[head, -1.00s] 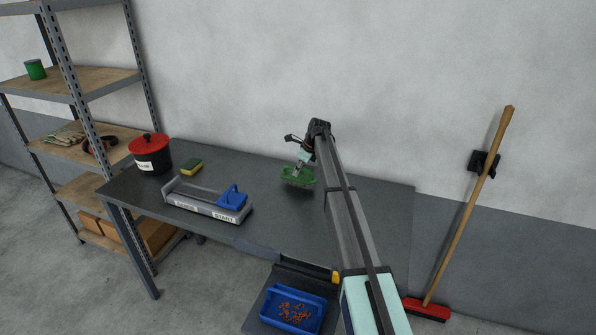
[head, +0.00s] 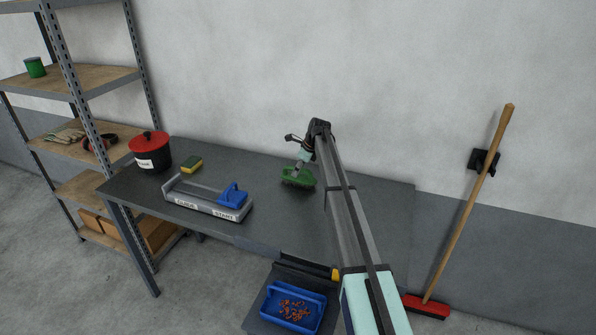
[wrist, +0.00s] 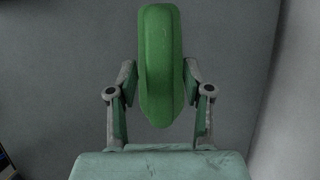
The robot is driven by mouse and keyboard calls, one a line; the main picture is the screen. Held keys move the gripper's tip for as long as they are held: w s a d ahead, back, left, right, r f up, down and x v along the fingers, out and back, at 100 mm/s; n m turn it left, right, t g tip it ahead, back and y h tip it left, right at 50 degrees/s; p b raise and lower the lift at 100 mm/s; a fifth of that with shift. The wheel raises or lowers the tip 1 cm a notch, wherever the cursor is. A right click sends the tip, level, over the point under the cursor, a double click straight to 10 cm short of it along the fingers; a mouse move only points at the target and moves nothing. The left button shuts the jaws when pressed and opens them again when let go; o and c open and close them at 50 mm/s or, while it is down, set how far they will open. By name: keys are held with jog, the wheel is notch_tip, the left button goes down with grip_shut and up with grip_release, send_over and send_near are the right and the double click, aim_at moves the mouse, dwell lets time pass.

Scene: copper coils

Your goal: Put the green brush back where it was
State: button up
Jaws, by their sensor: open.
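The green brush (head: 299,178) is at the back of the grey table (head: 275,222), right of the middle, and looks to rest on the top. In the wrist view its long rounded green handle (wrist: 160,65) lies between my two fingers, with a narrow gap on each side. My gripper (wrist: 160,85) is open around the handle; in the head view the gripper (head: 301,167) is just above the brush. The underside of the brush is hidden in the wrist view.
A grey guide fixture with a blue-handled piece (head: 233,195) stands left of the brush. A yellow-green sponge (head: 192,164) and a black pot with red lid (head: 151,152) are farther left. A blue tray of copper bits (head: 293,308) is at the front. The wall is close behind.

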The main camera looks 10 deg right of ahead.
jog(key=b+v, duration=0.2)
jog(key=v, duration=0.9)
jog(key=shift+r+b, duration=0.3)
jog(key=shift+b, duration=0.05)
